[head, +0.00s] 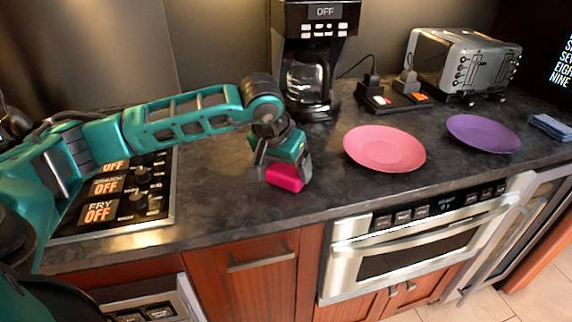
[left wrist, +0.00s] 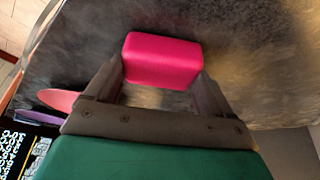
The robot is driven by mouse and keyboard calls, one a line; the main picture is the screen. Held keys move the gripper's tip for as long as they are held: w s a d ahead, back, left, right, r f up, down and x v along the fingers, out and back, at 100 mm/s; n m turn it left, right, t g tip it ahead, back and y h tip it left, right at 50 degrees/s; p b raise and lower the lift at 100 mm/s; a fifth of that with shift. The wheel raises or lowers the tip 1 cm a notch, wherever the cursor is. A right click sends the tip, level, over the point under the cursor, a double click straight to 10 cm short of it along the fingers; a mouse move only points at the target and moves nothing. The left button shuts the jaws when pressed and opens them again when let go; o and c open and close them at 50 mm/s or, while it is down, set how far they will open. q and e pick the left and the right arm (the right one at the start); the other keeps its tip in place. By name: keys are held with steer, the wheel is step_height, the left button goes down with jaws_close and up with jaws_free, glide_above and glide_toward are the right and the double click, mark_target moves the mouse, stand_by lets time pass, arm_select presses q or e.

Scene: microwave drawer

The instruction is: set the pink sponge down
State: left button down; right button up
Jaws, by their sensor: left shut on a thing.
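The pink sponge (head: 285,178) is a bright pink block at the tips of my left gripper (head: 276,170) in the head view. The gripper is over the dark countertop, left of the pink plate. In the left wrist view the sponge (left wrist: 162,60) sits between the two fingers of my left gripper (left wrist: 160,85), which are shut on it. The dark counter (left wrist: 245,50) shows behind it. I cannot tell whether the sponge touches the counter. My right gripper is not in view.
A pink plate (head: 385,149) and a purple plate (head: 484,134) lie to the right. A coffee maker (head: 312,60) and a toaster (head: 465,63) stand at the back. A blue sponge-like block (head: 551,127) lies far right. Bare counter (head: 225,190) lies around the gripper.

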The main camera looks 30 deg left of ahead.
arm_select(q)
steer(key=shift+f, duration=0.15)
jaws_free()
steer(key=shift+r, duration=0.5)
steer(key=v, duration=1.1)
steer(key=shift+s+r, duration=0.15)
steer(key=shift+s, duration=0.05)
